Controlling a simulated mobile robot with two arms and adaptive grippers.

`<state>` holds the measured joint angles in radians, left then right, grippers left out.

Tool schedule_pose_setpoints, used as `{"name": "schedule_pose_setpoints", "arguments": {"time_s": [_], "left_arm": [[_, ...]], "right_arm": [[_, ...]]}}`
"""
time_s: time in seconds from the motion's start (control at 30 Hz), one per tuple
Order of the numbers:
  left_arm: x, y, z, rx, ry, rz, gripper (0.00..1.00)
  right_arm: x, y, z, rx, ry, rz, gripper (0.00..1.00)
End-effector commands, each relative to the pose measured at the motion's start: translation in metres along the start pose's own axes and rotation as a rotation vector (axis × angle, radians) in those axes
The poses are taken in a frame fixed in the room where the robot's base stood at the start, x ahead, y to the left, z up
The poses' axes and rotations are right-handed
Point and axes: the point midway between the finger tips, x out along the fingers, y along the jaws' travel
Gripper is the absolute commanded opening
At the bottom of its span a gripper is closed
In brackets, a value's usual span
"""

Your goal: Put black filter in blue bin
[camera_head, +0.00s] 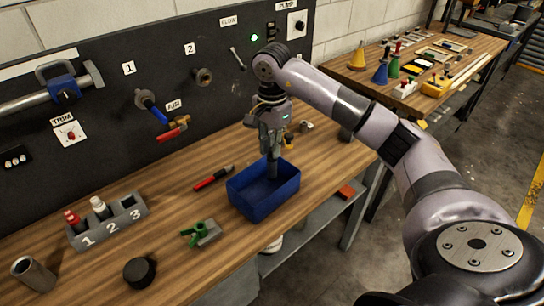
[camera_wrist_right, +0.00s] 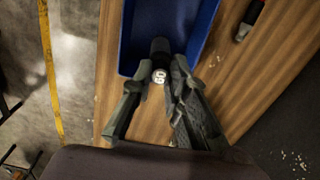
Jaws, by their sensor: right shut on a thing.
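The blue bin (camera_head: 262,207) stands on the wooden bench near its front edge, open at the top. My right gripper (camera_head: 273,150) points down over the bin and is shut on the black filter (camera_head: 273,168). The filter is a small dark cylinder held upright, its lower end at the bin's opening. I cannot tell whether it touches the bin floor. In the right wrist view the filter (camera_wrist_right: 160,50) shows between the fingers (camera_wrist_right: 160,78), with a pale "60" mark, against the blue bin (camera_wrist_right: 127,48). My left gripper is not in view.
A red-and-black tool (camera_head: 213,178) lies left of the bin. A numbered rack (camera_head: 110,222) holds two bottles. The panel (camera_head: 110,130) stands behind.

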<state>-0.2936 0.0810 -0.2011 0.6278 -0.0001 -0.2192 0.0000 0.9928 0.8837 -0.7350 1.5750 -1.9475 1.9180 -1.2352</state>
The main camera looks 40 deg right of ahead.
Motion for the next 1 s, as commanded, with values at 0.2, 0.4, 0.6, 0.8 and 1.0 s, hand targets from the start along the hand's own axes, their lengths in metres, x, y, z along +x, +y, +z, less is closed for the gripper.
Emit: {"name": "schedule_pose_setpoints", "arguments": {"time_s": [0.2, 0.4, 0.6, 0.8, 1.0], "left_arm": [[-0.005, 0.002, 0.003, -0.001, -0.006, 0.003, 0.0], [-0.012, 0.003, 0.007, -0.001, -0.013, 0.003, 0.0], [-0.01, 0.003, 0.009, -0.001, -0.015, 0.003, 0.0], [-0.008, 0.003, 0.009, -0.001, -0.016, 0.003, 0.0], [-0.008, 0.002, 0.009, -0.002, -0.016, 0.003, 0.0]], "right_arm": [[0.017, 0.001, 0.001, -0.001, -0.001, 0.002, 0.0], [0.042, 0.0, 0.001, -0.001, -0.001, 0.0, 0.0], [0.043, 0.0, 0.001, -0.001, 0.0, -0.002, 0.0], [0.046, 0.0, 0.0, -0.001, 0.0, -0.001, 0.18], [0.046, 0.0, 0.001, -0.001, 0.0, -0.001, 0.31]]}}
